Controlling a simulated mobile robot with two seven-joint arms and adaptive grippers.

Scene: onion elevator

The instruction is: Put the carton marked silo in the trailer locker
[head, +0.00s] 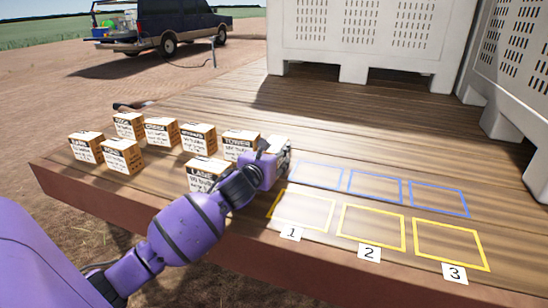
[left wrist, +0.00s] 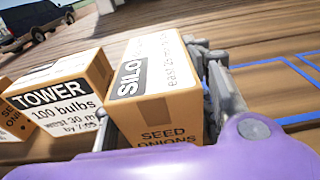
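The carton marked SILO (left wrist: 150,80) is a brown box with a white label and "SEED ONIONS" on its near face. It fills the middle of the left wrist view. In the head view only part of this carton (head: 278,144) shows behind my left gripper (head: 268,160). My left gripper's fingers lie against both sides of the carton, and it appears shut on it. I cannot tell whether the carton is lifted off the boards. My right gripper is out of view. I cannot make out a trailer locker in either view.
The TOWER carton (head: 240,147) stands just left of the silo carton. Another carton (head: 205,176) is in front, and several more stand farther left. Empty blue (head: 375,185) and yellow (head: 372,226) outlines lie to the right. A white slotted bin (head: 362,38) stands behind; a pickup (head: 165,22) is parked beyond.

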